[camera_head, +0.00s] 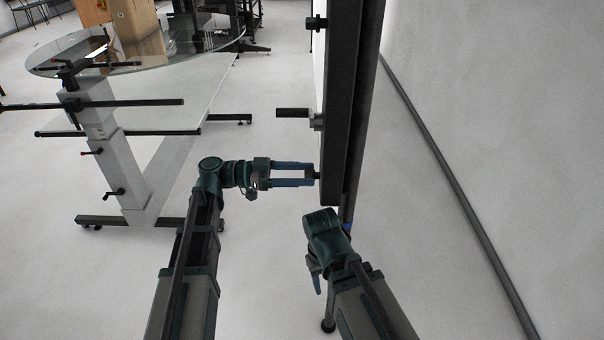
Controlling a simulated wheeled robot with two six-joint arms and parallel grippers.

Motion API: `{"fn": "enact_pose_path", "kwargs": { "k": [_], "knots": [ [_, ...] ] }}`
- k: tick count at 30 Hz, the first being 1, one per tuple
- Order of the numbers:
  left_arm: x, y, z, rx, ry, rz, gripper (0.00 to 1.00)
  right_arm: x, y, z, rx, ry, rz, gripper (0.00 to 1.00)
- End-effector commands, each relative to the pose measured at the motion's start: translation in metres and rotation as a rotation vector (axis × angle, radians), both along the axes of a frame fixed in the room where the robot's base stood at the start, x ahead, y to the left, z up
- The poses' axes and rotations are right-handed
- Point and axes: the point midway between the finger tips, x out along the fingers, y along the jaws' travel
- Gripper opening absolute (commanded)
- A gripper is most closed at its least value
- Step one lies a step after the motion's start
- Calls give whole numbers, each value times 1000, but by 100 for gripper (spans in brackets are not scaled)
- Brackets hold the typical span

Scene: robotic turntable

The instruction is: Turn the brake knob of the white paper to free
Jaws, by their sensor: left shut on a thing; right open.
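A dark upright frame (343,100) stands at the centre right, seen nearly edge-on, with a narrow white strip (319,60) along its left side that may be the white paper. A small dark knob (317,175) sticks out low on the frame's left side. My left gripper (313,174) reaches it from the left, its blue fingers shut on the knob; the fingertips partly hide it. Its marking and turn position are too small to read. My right gripper (317,283) is open below and points downward, apart from the knob and mostly hidden by its own wrist.
A black crank handle (293,113) and another small knob (317,23) stick out higher on the frame. A glass-topped stand (120,165) with dark bars is at the left, with boxes (137,30) on its top. A pale wall with a dark rail (450,185) is at the right.

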Motion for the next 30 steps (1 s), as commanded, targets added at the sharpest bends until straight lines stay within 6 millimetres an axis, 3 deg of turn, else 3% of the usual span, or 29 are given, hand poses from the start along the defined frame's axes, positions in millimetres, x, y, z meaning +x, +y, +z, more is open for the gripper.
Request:
{"fn": "enact_pose_path", "kwargs": {
  "k": [14,30],
  "knots": [
    [1,0,0,0,130,1,4,0,0,0,0,0,0,50],
    [3,0,-1,0,629,1,4,0,0,-1,0,0,0,50]
  ]
}}
